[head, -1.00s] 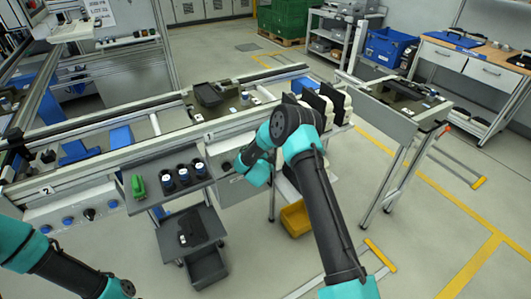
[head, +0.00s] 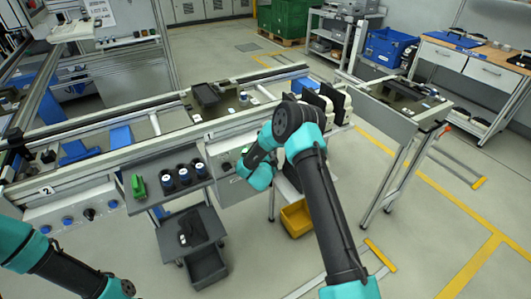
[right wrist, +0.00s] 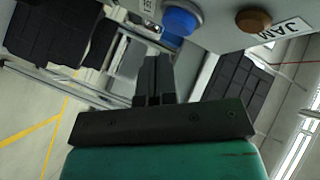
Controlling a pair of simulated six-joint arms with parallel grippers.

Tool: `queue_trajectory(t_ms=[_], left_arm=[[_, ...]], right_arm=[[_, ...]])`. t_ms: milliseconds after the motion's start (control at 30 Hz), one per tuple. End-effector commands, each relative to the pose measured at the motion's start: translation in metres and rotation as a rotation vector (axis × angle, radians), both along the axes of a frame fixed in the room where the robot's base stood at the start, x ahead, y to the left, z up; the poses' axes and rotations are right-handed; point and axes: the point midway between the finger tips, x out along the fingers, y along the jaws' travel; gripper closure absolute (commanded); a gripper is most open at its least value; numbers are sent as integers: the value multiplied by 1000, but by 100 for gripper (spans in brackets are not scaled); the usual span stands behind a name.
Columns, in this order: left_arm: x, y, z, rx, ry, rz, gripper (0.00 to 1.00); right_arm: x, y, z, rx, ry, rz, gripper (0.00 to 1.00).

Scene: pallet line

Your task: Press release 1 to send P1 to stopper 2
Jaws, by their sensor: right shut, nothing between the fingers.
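My right gripper (right wrist: 153,80) is shut and empty in the right wrist view. Its fingertips are just below a blue push button (right wrist: 180,21) on a pale panel, and I cannot tell whether they touch it. A brown round button or lamp (right wrist: 253,20) sits to the right, by a JAM label. In the head view my right wrist hides most of this panel (head: 227,165) on the conveyor's front. A dark tray-like piece (head: 205,94) is on the conveyor; I cannot read whether it is P1. My left gripper is out of view.
Another panel (head: 78,206) at left carries several blue buttons and a black knob. A grey shelf (head: 165,199) in front holds a green part (head: 138,186) and several dark cylinders. A yellow bin (head: 296,219) is below. Floor at right is mostly open.

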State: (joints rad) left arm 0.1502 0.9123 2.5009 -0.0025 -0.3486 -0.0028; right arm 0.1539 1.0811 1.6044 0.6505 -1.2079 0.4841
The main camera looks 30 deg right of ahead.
Motion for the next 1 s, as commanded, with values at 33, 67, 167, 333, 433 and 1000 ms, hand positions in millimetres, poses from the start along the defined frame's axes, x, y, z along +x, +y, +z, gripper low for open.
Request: queue_trajectory(t_ms=[33,67,167,333,433,1000], left_arm=[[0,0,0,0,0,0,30],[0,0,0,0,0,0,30],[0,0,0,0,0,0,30],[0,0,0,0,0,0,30],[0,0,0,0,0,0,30],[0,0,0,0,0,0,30]], right_arm=[[-4,0,0,0,1,0,100],[-6,0,0,0,3,0,100],[-14,-1,0,0,1,0,100],[-27,-2,0,-1,2,0,100],[-35,-2,0,0,2,1,100],[-45,-2,0,0,0,0,100]])
